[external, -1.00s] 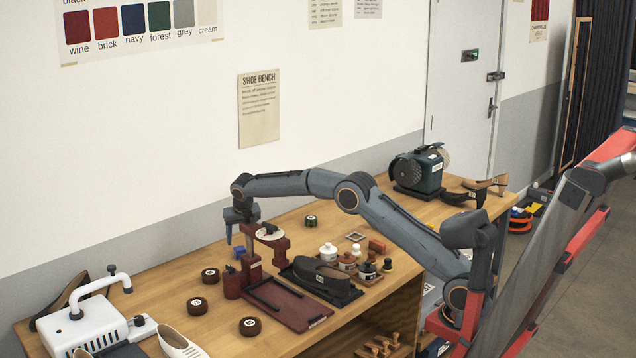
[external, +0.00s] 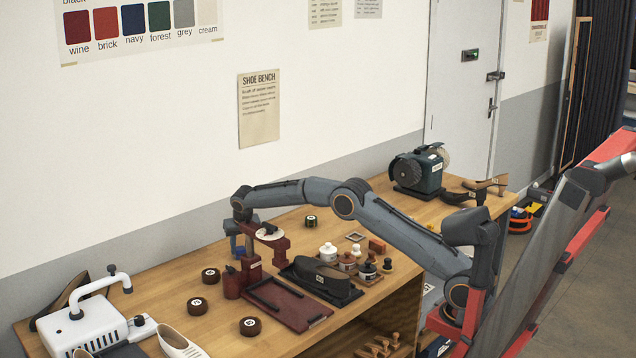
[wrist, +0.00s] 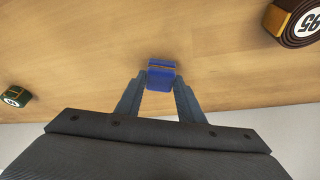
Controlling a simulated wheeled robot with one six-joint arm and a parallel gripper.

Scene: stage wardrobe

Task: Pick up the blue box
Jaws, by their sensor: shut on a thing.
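The blue box (wrist: 161,75) shows in the wrist view between the tips of my gripper (wrist: 161,92). The two fingers are shut on it, one on each side. In the external view my gripper (external: 238,246) is low over the bench, behind the dark red stand. The blue box is mostly hidden there by my fingers and the stand. I cannot tell whether the box still touches the bench top.
The dark red stand (external: 252,262) with a pale round top is close in front of my gripper. Dark rolls (external: 211,275) lie to its left, and a green roll (external: 311,221) to its right. A white machine (external: 95,325) stands at the front left. Bare wood lies around the box.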

